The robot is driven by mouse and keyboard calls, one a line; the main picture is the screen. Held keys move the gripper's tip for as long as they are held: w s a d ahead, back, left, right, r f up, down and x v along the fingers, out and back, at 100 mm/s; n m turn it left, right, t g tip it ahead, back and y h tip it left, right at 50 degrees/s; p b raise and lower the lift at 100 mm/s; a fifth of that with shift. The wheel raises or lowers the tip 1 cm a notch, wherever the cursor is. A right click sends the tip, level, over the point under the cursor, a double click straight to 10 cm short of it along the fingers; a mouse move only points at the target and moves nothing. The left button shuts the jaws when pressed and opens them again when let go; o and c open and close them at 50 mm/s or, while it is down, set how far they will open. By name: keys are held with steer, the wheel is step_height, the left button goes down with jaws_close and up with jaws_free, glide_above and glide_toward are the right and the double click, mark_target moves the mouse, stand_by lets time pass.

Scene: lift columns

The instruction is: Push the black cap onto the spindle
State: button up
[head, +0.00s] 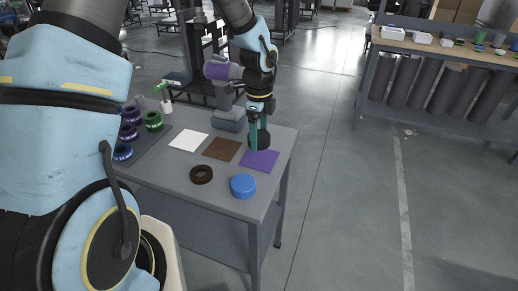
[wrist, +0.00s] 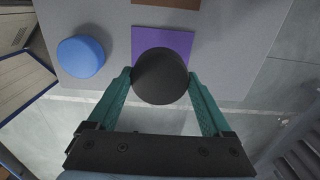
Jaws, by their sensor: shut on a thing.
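My gripper (head: 259,134) is shut on a round black cap (head: 262,142) with its teal fingers on either side. In the wrist view the black cap (wrist: 160,76) sits between the fingertips of my gripper (wrist: 160,82), its flat round face to the camera. The cap is over or just above the purple square (head: 260,160); I cannot tell whether it touches it. A grey stand (head: 229,120) with a purple cylinder (head: 217,71) is at the table's back, partly behind my arm. I cannot make out a spindle for certain.
Green, purple and blue rings (head: 153,121) stand at left. A bench (head: 447,49) is far right.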

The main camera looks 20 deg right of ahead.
mark_target(259, 135)
step_height(259, 135, up, 5)
steer(key=shift+r+p, duration=0.65)
steer(key=shift+p, duration=0.1)
steer(key=shift+f, duration=0.1)
